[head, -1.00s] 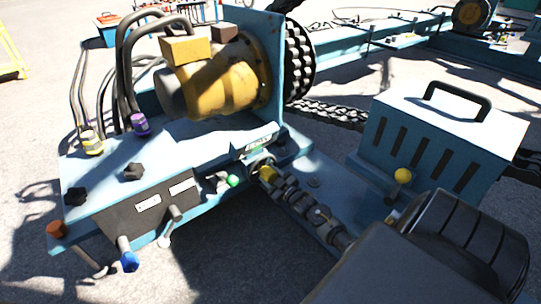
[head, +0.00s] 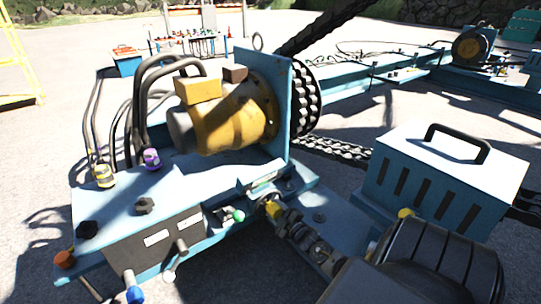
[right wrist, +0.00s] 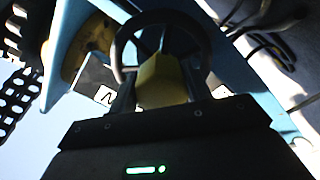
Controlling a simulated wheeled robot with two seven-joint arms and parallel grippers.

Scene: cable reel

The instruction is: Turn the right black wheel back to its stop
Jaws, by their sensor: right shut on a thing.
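The right black wheel shows in the right wrist view as a dark ring (right wrist: 119,48) straight ahead of my gripper. My right gripper (right wrist: 160,80) is shut at the wheel, with a yellow piece between its dark fingers. The exact contact is partly hidden by the fingers. In the head view my right gripper (head: 270,206) reaches in from the lower right to the front of the blue machine base, below a small label plate; the wheel is mostly hidden there. My left gripper is out of view.
A yellow motor (head: 238,115) stands behind the wheel. A dark control box (head: 160,235) with knobs and levers is at left. A blue slotted box (head: 440,180) with a black handle stands right, close to my right arm. A chain runs behind.

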